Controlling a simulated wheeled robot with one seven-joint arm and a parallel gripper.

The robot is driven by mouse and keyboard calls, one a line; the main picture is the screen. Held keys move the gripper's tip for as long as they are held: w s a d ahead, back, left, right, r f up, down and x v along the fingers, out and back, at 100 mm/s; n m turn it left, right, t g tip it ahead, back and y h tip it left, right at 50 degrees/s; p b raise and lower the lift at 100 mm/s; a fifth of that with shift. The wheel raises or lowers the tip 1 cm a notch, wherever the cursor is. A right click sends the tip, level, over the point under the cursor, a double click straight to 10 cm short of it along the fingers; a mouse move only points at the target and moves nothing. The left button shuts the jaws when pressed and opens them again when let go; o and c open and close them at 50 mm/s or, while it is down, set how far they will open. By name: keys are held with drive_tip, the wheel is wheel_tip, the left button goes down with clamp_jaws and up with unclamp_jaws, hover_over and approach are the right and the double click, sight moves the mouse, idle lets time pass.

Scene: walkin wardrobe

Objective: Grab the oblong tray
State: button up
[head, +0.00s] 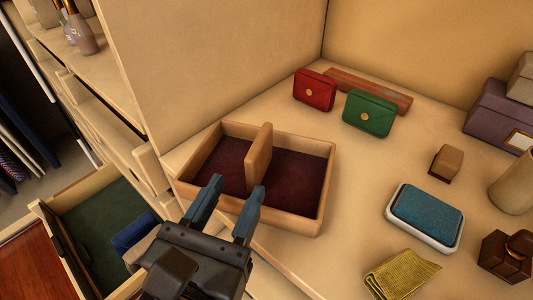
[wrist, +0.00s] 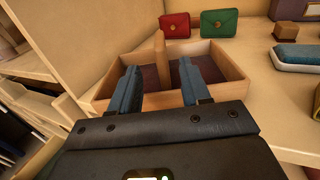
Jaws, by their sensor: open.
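A wooden oblong tray (head: 296,224) with a dark red lining stands on the shelf top, left of centre in the head view. An upright wooden divider (head: 258,158) splits it into two compartments. The tray also shows in the wrist view (wrist: 228,90), ahead of the fingers. My gripper (head: 237,186) is open and empty, at the tray's near side. In the wrist view the divider (wrist: 160,50) shows between the two fingers, beyond their tips. The fingers hide part of the near wall. I cannot tell whether they touch the tray.
A red purse (head: 314,90), a green purse (head: 368,114) and a long brown wooden piece (head: 372,92) are behind the tray. A blue-topped white box (head: 426,217) and a folded yellow cloth (head: 402,274) lie to the right. An open green-lined drawer (head: 95,208) is lower left.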

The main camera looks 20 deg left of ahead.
sight(249, 166)
drive_tip(key=shift+w+a+r, duration=0.1)
drive_tip(key=shift+w, duration=1.85)
drive_tip(key=shift+w+a+r, duration=0.1)
drive_tip(key=shift+w, duration=1.8)
clamp_jaws()
